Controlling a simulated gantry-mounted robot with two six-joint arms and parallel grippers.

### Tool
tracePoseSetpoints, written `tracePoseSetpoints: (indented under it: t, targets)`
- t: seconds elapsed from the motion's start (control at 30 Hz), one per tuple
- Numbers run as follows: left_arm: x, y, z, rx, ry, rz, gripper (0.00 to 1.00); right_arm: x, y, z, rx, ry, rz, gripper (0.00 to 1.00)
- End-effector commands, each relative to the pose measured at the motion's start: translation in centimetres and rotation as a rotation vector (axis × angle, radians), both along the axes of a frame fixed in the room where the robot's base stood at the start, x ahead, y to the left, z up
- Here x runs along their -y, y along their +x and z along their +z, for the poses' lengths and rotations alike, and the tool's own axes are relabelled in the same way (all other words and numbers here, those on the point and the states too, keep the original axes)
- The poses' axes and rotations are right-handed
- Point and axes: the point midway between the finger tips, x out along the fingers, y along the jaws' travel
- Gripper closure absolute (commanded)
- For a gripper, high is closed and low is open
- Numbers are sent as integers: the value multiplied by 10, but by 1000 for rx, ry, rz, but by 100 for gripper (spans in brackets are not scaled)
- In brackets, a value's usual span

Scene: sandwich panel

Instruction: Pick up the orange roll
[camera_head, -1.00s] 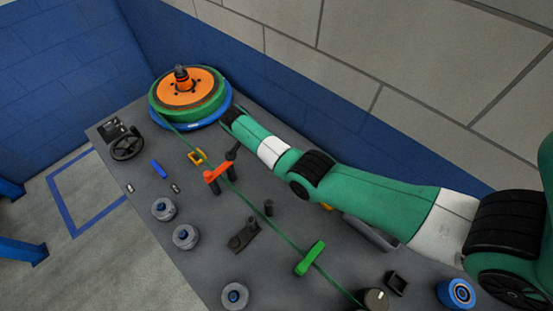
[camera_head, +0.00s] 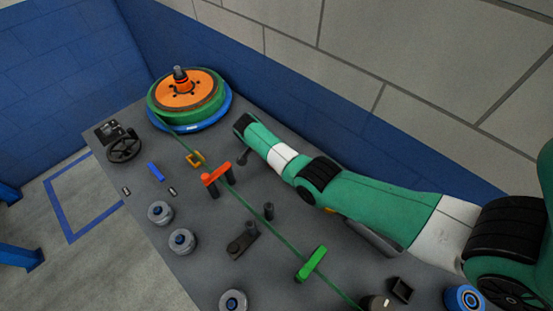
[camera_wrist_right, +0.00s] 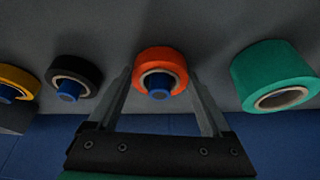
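The orange roll (camera_wrist_right: 160,66) sits on a blue peg against a dark grey surface in the right wrist view. My right gripper (camera_wrist_right: 160,72) is open, with one finger on each side of the roll. A narrow gap seems to show on both sides; I cannot tell how deep the roll is between the fingertips. In the head view my right arm reaches in from the right, and its gripper and the orange roll are hidden. My left gripper is in neither view.
A green roll (camera_wrist_right: 275,76) is right of the orange one; a black roll (camera_wrist_right: 74,75) and a yellow roll (camera_wrist_right: 15,83) are left. A green spool with an orange disc (camera_head: 185,92) stands at the panel's far end. A green strap (camera_head: 286,242) crosses the panel (camera_head: 205,265).

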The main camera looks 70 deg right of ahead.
Motion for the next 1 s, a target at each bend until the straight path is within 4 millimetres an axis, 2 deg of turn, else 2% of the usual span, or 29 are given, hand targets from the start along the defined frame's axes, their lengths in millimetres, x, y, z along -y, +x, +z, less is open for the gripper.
tracePoseSetpoints:
  t: [0.03,0.17,0.33,0.43,0.8,1.0]
  targets:
    - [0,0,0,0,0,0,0,0,0,0,0,0,0,54]
    - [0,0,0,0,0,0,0,0,0,0,0,0,0,75]
    - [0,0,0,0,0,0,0,0,0,1,0,0,0,76]
    - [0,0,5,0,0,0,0,0,0,8,1,0,0,76]
    - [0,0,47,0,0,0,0,0,1,86,3,-3,-1,76]
    - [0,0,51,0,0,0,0,0,0,101,0,-1,-1,76]
